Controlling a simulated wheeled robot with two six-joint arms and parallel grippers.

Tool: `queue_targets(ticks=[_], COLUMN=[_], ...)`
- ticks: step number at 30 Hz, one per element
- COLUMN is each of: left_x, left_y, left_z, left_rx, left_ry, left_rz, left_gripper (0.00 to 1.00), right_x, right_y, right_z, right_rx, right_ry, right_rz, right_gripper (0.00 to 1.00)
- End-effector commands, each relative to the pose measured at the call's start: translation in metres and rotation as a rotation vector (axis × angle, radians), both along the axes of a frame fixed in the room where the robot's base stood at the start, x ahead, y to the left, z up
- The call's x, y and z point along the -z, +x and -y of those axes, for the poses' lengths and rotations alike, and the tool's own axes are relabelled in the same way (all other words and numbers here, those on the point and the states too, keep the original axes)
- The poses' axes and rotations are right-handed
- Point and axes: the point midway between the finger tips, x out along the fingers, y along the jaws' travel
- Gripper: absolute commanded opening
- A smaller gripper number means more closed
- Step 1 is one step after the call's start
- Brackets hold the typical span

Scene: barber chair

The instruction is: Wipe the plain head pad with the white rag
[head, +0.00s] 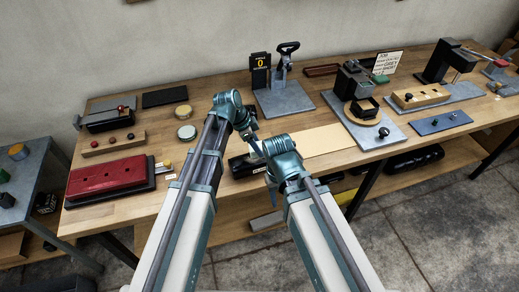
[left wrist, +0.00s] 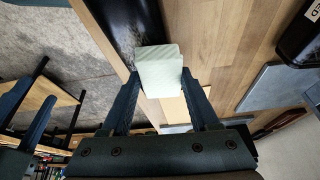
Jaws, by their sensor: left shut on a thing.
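My left gripper (head: 256,147) is over the front middle of the bench. In the left wrist view my left gripper (left wrist: 160,80) is shut on the white rag (left wrist: 160,72), a pale folded block between its fingertips. A plain black pad (left wrist: 128,22) lies just beyond the rag in that view; whether they touch I cannot tell. In the head view the black pad (head: 240,167) is partly hidden behind my arms. My right gripper (left wrist: 42,89) shows at the left of the left wrist view, fingers apart and empty, beside the bench's front edge.
A red pad with holes (head: 107,175) lies on a black base at the left. Round tins (head: 187,132) and a grey-based press (head: 283,97) stand behind. A pale board (head: 320,141) and a grey plate with a black clamp (head: 385,133) lie to the right.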

Motion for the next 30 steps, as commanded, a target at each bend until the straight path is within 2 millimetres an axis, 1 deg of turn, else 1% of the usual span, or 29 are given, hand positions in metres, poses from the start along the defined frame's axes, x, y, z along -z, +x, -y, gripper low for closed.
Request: queue_targets(ticks=[1,4,8,16,21,26,30], left_x=[0.0,0.0,0.0,0.003,0.003,0.003,0.002], left_y=[0.004,0.005,0.003,-0.002,-0.003,-0.012,-0.023], left_z=[-0.001,-0.002,-0.003,-0.015,-0.016,-0.013,-0.008], left_rx=[0.0,0.0,0.0,-0.001,0.0,0.002,0.003], left_ry=[0.0,0.0,0.0,0.0,0.001,0.002,0.002], left_rz=[0.0,0.0,0.0,0.0,0.0,-0.002,-0.001], left_gripper=[0.17,0.17,0.17,0.17,0.17,0.17,0.17], right_x=[0.0,0.0,0.0,0.003,0.003,0.003,0.002], right_y=[0.0,0.0,0.0,0.0,0.0,0.0,0.0], right_z=[0.0,0.0,0.0,0.0,0.0,0.0,0.0], right_rx=[0.0,0.0,0.0,0.0,0.0,0.0,0.0], right_ry=[0.0,0.0,0.0,0.0,0.0,0.0,0.0], right_rz=[0.0,0.0,0.0,0.0,0.0,0.0,0.0], right_gripper=[0.5,0.5,0.5,0.5,0.5,0.5,0.5])
